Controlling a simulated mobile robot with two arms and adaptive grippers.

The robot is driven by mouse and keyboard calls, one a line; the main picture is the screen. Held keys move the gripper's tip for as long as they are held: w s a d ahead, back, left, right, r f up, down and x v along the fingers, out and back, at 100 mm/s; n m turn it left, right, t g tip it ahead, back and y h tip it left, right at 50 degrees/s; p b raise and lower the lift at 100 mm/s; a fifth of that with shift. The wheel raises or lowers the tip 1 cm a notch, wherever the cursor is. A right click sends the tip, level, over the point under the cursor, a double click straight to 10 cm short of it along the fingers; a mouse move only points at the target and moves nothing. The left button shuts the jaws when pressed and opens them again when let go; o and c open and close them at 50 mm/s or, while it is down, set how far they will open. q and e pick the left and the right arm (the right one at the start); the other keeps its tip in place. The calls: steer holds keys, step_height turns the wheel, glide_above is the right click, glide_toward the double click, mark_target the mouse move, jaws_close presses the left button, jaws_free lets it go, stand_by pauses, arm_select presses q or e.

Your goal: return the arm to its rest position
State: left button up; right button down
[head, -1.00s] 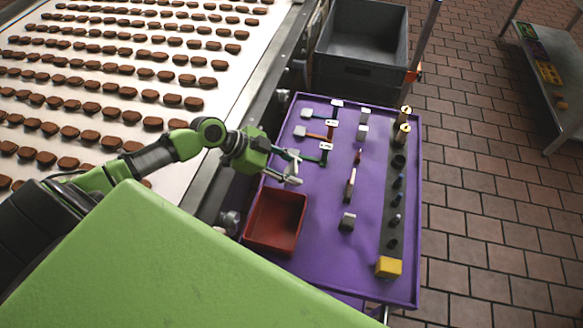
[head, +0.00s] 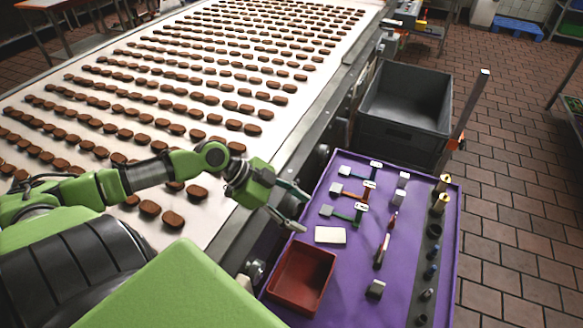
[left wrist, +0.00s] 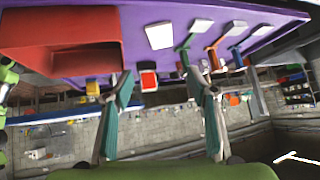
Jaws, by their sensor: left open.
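My left arm (head: 150,172) reaches in from the left over the conveyor. Its green left gripper (head: 304,209) is open and empty, above the gap between the conveyor and the purple table (head: 345,270). In the left wrist view the two teal-padded fingers (left wrist: 157,75) stand wide apart with nothing between them. A flat white block (head: 330,235) lies on the table, to the right of and below the gripper; it also shows in the left wrist view (left wrist: 159,36). My right gripper is not in view.
A red bin (head: 327,283) sits on the table's near left. Scrapers with coloured handles, including a green one (head: 342,215), lie behind the white block. A dark strip (head: 424,275) holds small tools. A grey crate (head: 405,140) stands behind. Chocolate-brown pieces fill the conveyor (head: 225,210).

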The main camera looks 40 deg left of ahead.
arm_select(q)
steer(key=shift+v, duration=1.2)
